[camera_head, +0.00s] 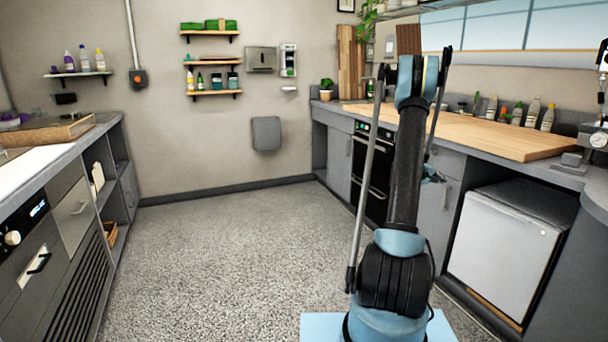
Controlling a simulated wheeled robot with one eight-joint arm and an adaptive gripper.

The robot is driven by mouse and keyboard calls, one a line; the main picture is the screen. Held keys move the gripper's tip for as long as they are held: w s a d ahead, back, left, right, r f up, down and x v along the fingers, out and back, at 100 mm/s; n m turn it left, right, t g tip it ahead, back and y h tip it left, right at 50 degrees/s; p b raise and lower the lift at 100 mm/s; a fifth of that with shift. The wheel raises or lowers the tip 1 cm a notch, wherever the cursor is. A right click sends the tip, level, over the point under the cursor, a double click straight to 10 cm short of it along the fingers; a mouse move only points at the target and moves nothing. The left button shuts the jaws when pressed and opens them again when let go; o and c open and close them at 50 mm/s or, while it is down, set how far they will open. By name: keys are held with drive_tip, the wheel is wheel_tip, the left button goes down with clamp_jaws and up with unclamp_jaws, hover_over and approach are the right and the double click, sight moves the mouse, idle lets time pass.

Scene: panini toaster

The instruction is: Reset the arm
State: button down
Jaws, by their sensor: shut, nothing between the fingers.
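My arm rises from its light-blue base in the lower right of the head view. Its dark upper link stands nearly upright, with a blue joint at the top and thin rods along both sides. A small dark and blue part of my arm shows just right of the upper link, in front of the cabinets. The rest of the arm beyond the upper link is mostly hidden behind it. I cannot make out my gripper or its fingers.
A counter with a wooden top (510,137) and bottles runs along the right, above a black oven (377,178) and a white-fronted appliance (500,250). A left counter (62,155) carries a wooden board. The speckled floor (220,255) between them is clear.

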drive_tip(key=s+a+r+m+g+y, duration=0.1)
drive_tip(key=s+a+r+y, duration=0.3)
drive_tip(key=s+a, duration=0.7)
drive_tip(key=s+a+r+y, duration=0.2)
drive_tip(key=s+a+r, duration=0.4)
drive_tip(key=s+a, duration=0.45)
drive_tip(key=s+a+f+y, duration=0.2)
drive_tip(key=s+a+f, duration=0.1)
drive_tip(key=s+a, duration=0.4)
drive_tip(key=s+a+f+g+y, duration=0.1)
drive_tip(key=s+a+f+y, duration=0.1)
drive_tip(key=s+a, duration=0.5)
drive_tip(key=s+a+f+g+y, duration=0.1)
drive_tip(key=s+a+f+y, duration=0.2)
drive_tip(key=s, duration=1.3)
drive_tip(key=a+f, duration=0.2)
drive_tip(key=a, duration=0.3)
drive_tip(key=shift+s, duration=0.35)
